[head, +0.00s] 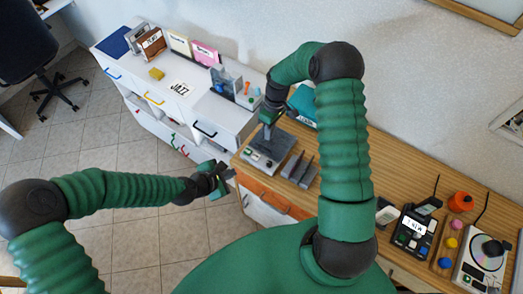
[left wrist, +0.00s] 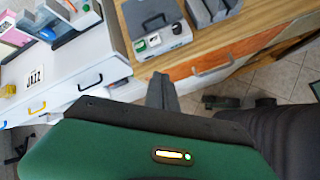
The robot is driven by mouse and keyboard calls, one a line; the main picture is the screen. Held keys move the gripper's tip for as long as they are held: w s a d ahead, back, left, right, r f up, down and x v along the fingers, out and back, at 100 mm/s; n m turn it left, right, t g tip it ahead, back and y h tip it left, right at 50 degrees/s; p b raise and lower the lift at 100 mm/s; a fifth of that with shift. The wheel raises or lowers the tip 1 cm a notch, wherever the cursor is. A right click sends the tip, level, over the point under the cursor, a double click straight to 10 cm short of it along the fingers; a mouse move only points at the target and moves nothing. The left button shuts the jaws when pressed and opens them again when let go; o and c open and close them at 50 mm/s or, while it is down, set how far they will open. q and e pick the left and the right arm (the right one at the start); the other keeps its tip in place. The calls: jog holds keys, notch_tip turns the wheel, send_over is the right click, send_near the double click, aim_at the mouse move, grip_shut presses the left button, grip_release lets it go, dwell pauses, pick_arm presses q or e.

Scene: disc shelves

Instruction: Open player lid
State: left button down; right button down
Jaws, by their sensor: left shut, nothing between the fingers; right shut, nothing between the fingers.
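A grey box-shaped player (head: 265,150) with a light front panel and small buttons sits at the left end of the wooden counter. In the left wrist view the player (left wrist: 150,42) shows a dark handle on its grey lid, which looks closed. My right gripper (head: 267,130) is shut and empty, pointing down at the back part of the player; whether it touches the lid I cannot tell. My left gripper (head: 230,175) is shut and empty in front of the counter, left of the player. Its closed fingers (left wrist: 162,92) also show in the left wrist view.
Grey upright blocks (head: 299,168) stand just right of the player. A white cabinet (head: 215,118) with coloured handles adjoins on the left. A device with a disc (head: 485,258) and a dark keypad device (head: 412,232) stand at the far right.

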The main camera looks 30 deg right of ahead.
aim_at(266, 150)
jog(key=shift+s+d+r, duration=0.1)
jog(key=shift+s+r, duration=0.05)
jog(key=shift+s, duration=0.15)
pick_arm(q)
jog(key=w+d+f+n, duration=0.1)
jog(key=d+f+n, duration=0.1)
jog(key=d, duration=0.3)
jog(key=w+d+f+n+h, duration=0.1)
jog(key=d+f+n, duration=0.1)
jog(key=d, duration=0.3)
jog(key=w+d+f+n+t+h, duration=0.1)
jog(key=d+n, duration=0.2)
jog(key=d, duration=0.2)
jog(key=shift+f, duration=0.4)
jog(key=shift+w+d, duration=0.1)
jog(key=shift+a, duration=0.2)
pick_arm(e)
jog(key=shift+a+r, duration=0.1)
jog(key=shift+a, duration=0.2)
pick_arm(q)
jog(key=shift+w+f, duration=0.1)
pick_arm(e)
jog(key=shift+w, duration=0.1)
pick_arm(q)
jog(key=shift+d, duration=0.1)
pick_arm(e)
jog(key=shift+d, duration=0.1)
